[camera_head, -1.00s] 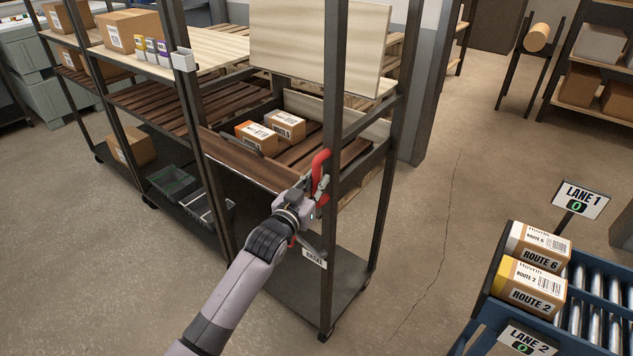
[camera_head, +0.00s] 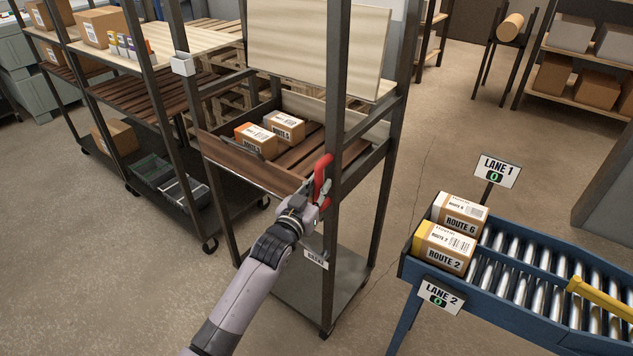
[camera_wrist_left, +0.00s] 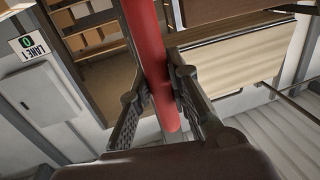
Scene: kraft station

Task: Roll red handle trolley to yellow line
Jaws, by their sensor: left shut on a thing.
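The trolley (camera_head: 330,270) is a tall dark metal frame with a wooden shelf carrying two boxes. Its red handle (camera_head: 323,178) is on the right front post. My left gripper (camera_head: 314,193) is shut on the red handle. In the left wrist view, the red handle (camera_wrist_left: 154,60) runs between the two dark fingers (camera_wrist_left: 158,100). A small label (camera_head: 316,259) hangs on the trolley below my gripper. My right gripper is not in view. No yellow floor line shows in these frames.
A blue roller conveyor (camera_head: 520,290) with two route boxes (camera_head: 445,245) stands right of the trolley. A long shelf rack (camera_head: 150,95) stands to the left. Bare floor (camera_head: 420,160) lies behind the trolley on the right.

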